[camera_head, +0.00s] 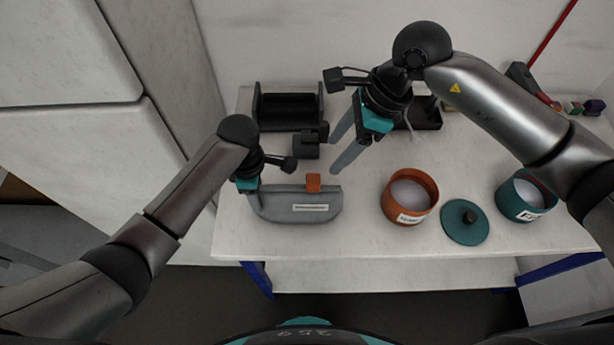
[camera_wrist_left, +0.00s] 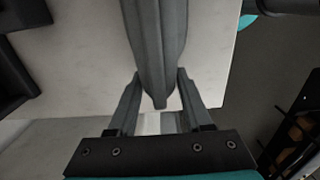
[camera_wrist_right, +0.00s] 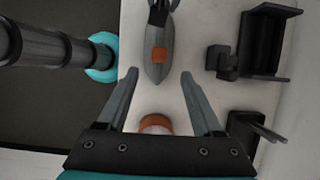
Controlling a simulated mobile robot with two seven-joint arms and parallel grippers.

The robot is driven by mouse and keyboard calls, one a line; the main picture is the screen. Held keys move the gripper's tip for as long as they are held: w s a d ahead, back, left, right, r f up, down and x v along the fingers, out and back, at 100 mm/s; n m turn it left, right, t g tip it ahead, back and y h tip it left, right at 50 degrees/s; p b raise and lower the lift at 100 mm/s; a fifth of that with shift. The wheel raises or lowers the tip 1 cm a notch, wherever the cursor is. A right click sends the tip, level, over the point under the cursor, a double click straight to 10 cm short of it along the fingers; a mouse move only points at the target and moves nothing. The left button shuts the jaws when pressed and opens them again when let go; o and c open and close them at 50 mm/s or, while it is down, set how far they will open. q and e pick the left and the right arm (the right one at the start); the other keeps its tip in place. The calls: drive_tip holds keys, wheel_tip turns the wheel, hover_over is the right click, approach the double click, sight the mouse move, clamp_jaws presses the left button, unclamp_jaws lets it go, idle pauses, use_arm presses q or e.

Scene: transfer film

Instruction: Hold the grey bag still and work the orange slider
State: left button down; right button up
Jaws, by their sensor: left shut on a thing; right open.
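The grey bag (camera_head: 275,205) stands on the white table near its front left. It has a white label on its front. The orange slider (camera_head: 313,182) sits on the bag's top edge, right of the middle. My left gripper (camera_head: 251,191) is shut on the bag's left end; the left wrist view shows the bag (camera_wrist_left: 158,45) between its fingers. My right gripper (camera_head: 338,153) is open and empty, up and right of the slider in the head view. In the right wrist view the slider (camera_wrist_right: 160,55) lies just beyond and between the fingertips, apart from them.
An orange pot (camera_head: 425,187) stands right of the bag, with a teal lid (camera_head: 466,222) and a teal pot (camera_head: 520,196) further right. A black holder (camera_head: 288,106) and a small black block (camera_head: 306,147) stand behind the bag. The table's front edge is close to the bag.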

sight(313, 178)
drive_tip(key=x, duration=1.1)
drive_tip(key=shift+f, duration=0.15)
clamp_jaws()
idle(1.0)
